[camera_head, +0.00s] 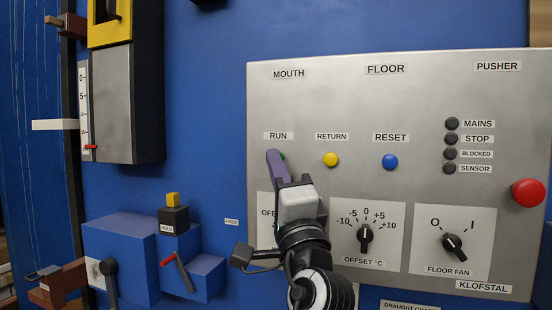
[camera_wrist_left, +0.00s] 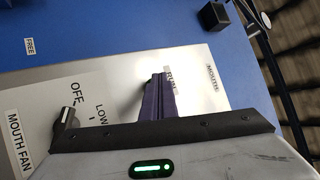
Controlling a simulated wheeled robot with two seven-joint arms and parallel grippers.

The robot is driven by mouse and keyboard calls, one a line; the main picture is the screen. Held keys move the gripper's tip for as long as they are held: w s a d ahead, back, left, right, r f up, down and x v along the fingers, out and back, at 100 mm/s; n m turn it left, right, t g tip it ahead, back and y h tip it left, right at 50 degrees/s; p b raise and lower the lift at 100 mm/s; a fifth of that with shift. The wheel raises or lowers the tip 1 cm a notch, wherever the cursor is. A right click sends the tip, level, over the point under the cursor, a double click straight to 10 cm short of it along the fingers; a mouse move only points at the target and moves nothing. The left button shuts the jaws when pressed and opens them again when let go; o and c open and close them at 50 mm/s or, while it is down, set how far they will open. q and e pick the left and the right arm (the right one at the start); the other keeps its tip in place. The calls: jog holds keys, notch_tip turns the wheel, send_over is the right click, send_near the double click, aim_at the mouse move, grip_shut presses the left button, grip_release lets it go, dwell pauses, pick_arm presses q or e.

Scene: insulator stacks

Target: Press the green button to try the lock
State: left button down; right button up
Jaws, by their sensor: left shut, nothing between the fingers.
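The green button (camera_head: 283,156) sits under the RUN label on the grey control panel (camera_head: 350,100). Only a thin green sliver of it shows at the right edge of my fingers in the head view. My left gripper (camera_head: 272,154) is shut and empty, with its purple fingertips in front of the button. In the left wrist view the shut purple fingers (camera_wrist_left: 158,78) point at the panel just by the RUN label, and the button is hidden there. I cannot tell whether the fingertips touch the button. My right gripper is in neither view.
To the right on the panel are a yellow RETURN button (camera_head: 331,159), a blue RESET button (camera_head: 390,161), several dark indicator lamps and a red knob (camera_head: 528,192). Rotary dials (camera_head: 365,234) lie below. A blue block with a HOLD part (camera_head: 173,220) juts out at the lower left.

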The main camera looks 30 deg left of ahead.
pick_arm(q)
jog(key=shift+s, duration=0.1)
jog(key=shift+s+d, duration=0.25)
jog(key=shift+s, duration=0.5)
jog(key=shift+s, duration=0.1)
jog(key=s, duration=0.2)
jog(key=s+d, duration=0.1)
jog(key=s, duration=0.1)
jog(key=shift+s, duration=0.35)
jog(key=shift+f, duration=0.1)
dwell(0.6)
